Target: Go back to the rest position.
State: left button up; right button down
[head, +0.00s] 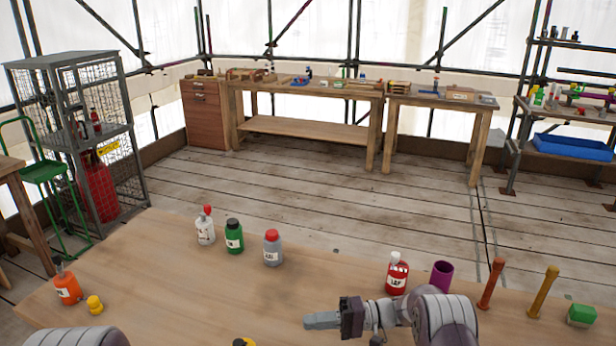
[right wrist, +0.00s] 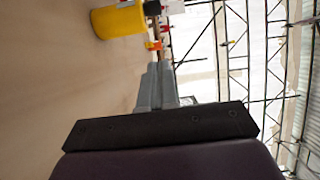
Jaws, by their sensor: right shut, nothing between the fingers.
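My right gripper (head: 309,321) is low over the front of the wooden table (head: 190,290), pointing left in the head view. It is shut and empty. In the right wrist view its two grey fingers (right wrist: 158,75) lie together with nothing between them. A yellow cylinder (right wrist: 118,22) shows past the fingertips there, apart from them. My left gripper is not in view; only a rounded part of my left arm shows at the bottom left of the head view.
On the table stand white (head: 206,228), green (head: 234,237), grey (head: 272,250), orange (head: 67,287) and red (head: 397,276) bottles. A purple cup (head: 441,275), two upright rods (head: 491,284) and a green block (head: 581,315) stand right. The table's middle is clear.

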jog(key=w+r+t+h+p, duration=0.1)
jog(key=w+r+t+h, duration=0.2)
jog(key=w+r+t, duration=0.4)
jog(key=s+d+r+m+t+h+p, duration=0.1)
jog(key=d+r+m+t+h, duration=0.3)
jog(key=d+h, duration=0.7)
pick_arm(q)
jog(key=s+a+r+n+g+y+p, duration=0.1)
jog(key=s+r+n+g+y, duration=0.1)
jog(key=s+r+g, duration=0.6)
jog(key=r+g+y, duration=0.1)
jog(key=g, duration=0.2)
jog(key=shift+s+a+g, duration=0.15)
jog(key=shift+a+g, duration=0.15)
pick_arm(e)
jog(key=s+d+f+n+g+h, duration=0.1)
jog(key=s+g, duration=0.1)
jog(key=s, duration=0.8)
jog(key=s+d+f+n+g+h, duration=0.1)
jog(key=s+d+g, duration=0.1)
jog(key=s, duration=0.8)
jog(key=s+d+f+g+h, duration=0.1)
jog(key=s+d+g+h, duration=0.1)
jog(key=s, duration=0.8)
jog(key=shift+s+d+f+n+g, duration=0.3)
jog(key=shift+s+n+g, duration=0.1)
jog(key=shift+g, duration=0.5)
